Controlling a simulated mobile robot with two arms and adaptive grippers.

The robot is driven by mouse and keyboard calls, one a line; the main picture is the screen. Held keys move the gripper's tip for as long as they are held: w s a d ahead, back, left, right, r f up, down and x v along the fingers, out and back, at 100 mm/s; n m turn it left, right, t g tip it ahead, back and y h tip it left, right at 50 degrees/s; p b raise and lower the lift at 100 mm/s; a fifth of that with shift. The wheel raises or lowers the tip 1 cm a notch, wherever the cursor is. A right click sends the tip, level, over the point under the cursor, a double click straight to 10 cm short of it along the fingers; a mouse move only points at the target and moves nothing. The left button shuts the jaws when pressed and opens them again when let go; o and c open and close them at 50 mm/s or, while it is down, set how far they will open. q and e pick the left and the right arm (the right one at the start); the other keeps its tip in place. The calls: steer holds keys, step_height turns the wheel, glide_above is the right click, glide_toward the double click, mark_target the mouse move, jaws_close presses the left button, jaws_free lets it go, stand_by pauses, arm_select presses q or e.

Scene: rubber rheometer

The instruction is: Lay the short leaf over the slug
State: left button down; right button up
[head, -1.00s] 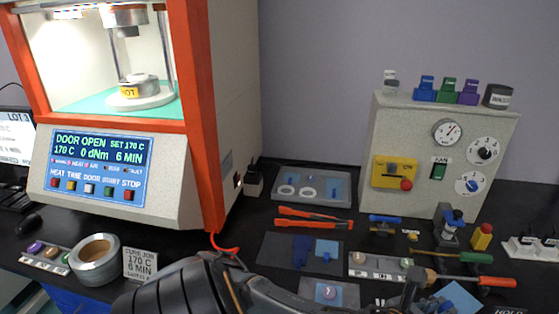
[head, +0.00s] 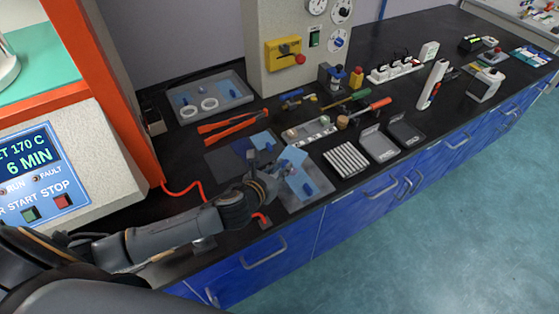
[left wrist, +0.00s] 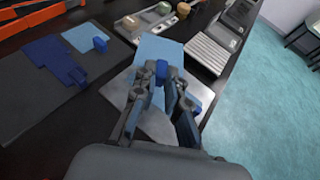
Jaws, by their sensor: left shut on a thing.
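My left gripper (head: 270,178) is shut on the blue tab (left wrist: 162,72) of a light blue leaf (left wrist: 158,48). In the head view this leaf (head: 295,155) sticks out past the fingers, tilted, above a grey plate (head: 316,193). The plate (left wrist: 117,88) also shows below the fingers in the left wrist view. A blue piece (head: 308,188) lies on the plate, close to the gripper. I cannot make out the slug; the fingers and leaf cover part of the plate. Whether the leaf touches anything below is unclear. My right gripper is not in view.
A dark mat (head: 222,165) with a dark blue piece (head: 241,146) and another light blue leaf (head: 262,138) lies left of the plate. Behind are orange tongs (head: 230,127) and a sample strip (head: 310,132). A ribbed block (head: 346,158) stands right. The bench front edge is near.

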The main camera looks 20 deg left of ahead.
mark_target(298, 178)
arm_select(q)
steer(key=shift+w+d+f, duration=0.1)
steer(key=shift+w, duration=0.05)
steer(key=shift+p, duration=0.3)
steer(key=shift+f+b, duration=1.15)
steer(key=shift+f, duration=0.6)
steer(key=shift+f+b, duration=0.3)
steer(key=shift+f, duration=0.2)
